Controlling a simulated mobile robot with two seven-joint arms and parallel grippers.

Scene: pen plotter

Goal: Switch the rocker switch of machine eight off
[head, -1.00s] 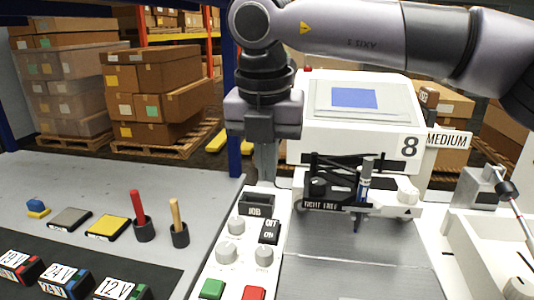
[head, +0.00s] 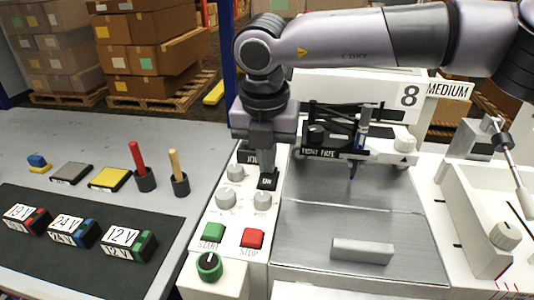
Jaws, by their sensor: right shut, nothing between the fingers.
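Machine eight is the white pen plotter (head: 350,88) with a black "8" on its front. Its black rocker switch (head: 267,182) is on the white control panel, with the ON half showing. The OFF half is hidden behind my right gripper (head: 263,166). The right gripper is shut and empty, pointing down with its fingertips at the upper end of the switch. I cannot tell whether they touch it, or which way the rocker is tilted. My left gripper is not in view.
Grey knobs (head: 225,200), a green START button (head: 213,232) and a red STOP button (head: 252,238) surround the switch. A pen carriage (head: 350,142) is to the right. Battery blocks (head: 128,243) and upright red and tan handles (head: 174,170) are to the left.

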